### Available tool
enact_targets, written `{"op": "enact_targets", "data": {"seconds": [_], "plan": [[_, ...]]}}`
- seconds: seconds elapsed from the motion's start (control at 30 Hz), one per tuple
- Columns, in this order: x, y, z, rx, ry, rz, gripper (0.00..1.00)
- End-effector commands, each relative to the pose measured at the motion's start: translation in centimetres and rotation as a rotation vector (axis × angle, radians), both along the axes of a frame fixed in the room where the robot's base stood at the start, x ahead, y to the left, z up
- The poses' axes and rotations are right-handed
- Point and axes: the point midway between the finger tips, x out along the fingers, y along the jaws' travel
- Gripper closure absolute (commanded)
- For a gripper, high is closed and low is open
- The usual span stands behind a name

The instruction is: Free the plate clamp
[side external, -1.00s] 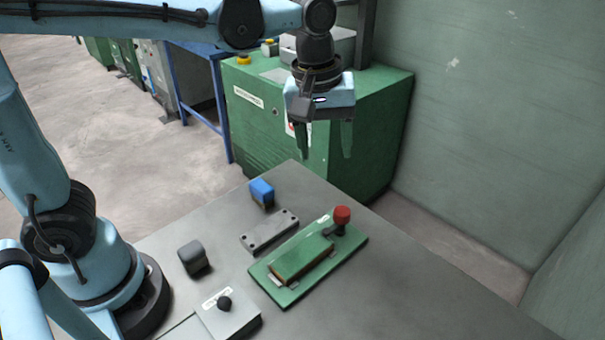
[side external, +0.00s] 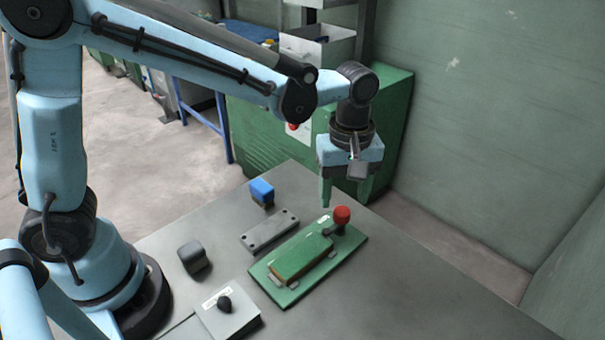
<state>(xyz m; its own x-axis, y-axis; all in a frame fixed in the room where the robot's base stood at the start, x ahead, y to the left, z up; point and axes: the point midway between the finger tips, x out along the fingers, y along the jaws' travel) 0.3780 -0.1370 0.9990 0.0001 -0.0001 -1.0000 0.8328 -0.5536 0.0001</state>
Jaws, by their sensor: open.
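The plate clamp stands on a green base plate (side external: 345,258) on the grey table. Its red knob (side external: 342,214) sits on a dark lever at the far right end of the base. A raised green plate (side external: 300,258) with a brown edge lies on the base, with small light tabs beside it. My gripper (side external: 344,196) points down with its green fingers apart and empty. In the picture it is just above the red knob; the exact gap is hard to tell.
A grey bar with holes (side external: 269,230), a blue block (side external: 262,192) and a dark block (side external: 194,257) lie left of the clamp. A grey box with a black knob (side external: 226,308) is at the front. The table's right side is clear. A green cabinet (side external: 395,130) stands behind.

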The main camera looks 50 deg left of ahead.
Motion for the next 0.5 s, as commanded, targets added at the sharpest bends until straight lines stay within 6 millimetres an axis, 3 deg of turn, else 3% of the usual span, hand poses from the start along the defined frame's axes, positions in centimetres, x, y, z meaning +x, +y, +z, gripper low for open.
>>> {"op": "enact_targets", "data": {"seconds": [0.2, 0.5], "plan": [[0.0, 0.0, -2.6, 0.000, 0.000, 0.000, 0.40], [0.0, 0.0, -3.7, -0.001, -0.001, 0.000, 0.40]]}}
